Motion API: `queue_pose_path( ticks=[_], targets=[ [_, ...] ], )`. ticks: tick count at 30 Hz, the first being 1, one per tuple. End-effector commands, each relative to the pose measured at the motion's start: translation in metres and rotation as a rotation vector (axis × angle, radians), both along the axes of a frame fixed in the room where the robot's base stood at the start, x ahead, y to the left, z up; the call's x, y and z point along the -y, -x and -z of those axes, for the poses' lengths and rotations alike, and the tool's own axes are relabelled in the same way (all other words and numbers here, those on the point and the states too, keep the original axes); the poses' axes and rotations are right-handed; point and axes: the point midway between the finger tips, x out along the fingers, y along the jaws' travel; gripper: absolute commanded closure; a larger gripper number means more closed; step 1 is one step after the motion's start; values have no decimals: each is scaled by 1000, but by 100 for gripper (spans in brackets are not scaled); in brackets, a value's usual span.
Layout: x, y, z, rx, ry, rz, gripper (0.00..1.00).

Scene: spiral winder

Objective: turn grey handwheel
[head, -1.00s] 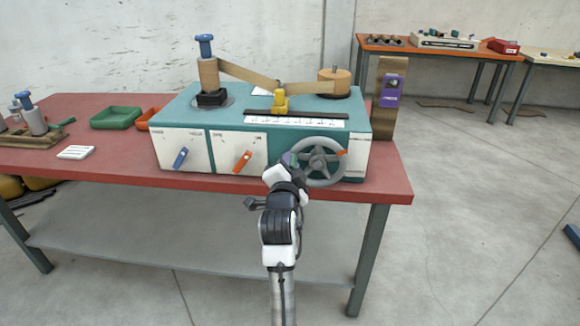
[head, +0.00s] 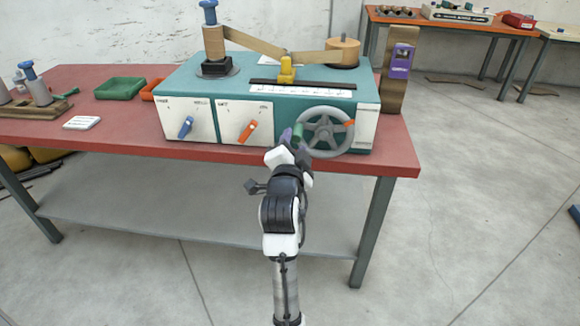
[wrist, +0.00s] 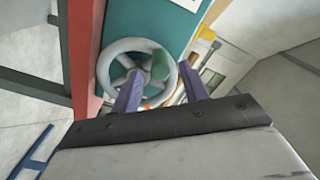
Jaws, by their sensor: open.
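The grey handwheel (head: 309,145) is a spoked wheel on the front right of the teal and white winder (head: 364,137). An orange mark shows near its right rim in the head view. A green grip (head: 298,134) stands out at the wheel's left side. My gripper (head: 291,140) is at that left side, partly hiding the rim. In the wrist view the handwheel (wrist: 110,62) lies beyond my two purple fingers, which are apart. The green grip (wrist: 160,66) appears between the fingertips of my gripper (wrist: 160,75). I cannot tell whether either finger touches it.
A blue lever (head: 186,127) and an orange lever (head: 248,131) sit on the front panel left of the wheel. The red table edge (head: 390,168) runs just below the wheel. A brown post with a purple device (head: 401,60) stands at the right. The floor before the table is clear.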

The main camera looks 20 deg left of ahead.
Motion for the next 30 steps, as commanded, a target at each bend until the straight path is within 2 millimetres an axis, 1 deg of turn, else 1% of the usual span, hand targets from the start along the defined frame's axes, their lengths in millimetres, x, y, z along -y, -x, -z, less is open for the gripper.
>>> queue_pose_path(
  ticks=[1,6,9,12,18,30],
  targets=[
    [4,13,3,2,0,-1,56],
    [14,50,2,1,0,-2,56],
    [19,67,2,1,0,-2,56],
    [22,79,1,1,0,-2,56],
    [25,88,0,0,0,0,56],
    [25,88,0,0,0,0,56]
  ],
)
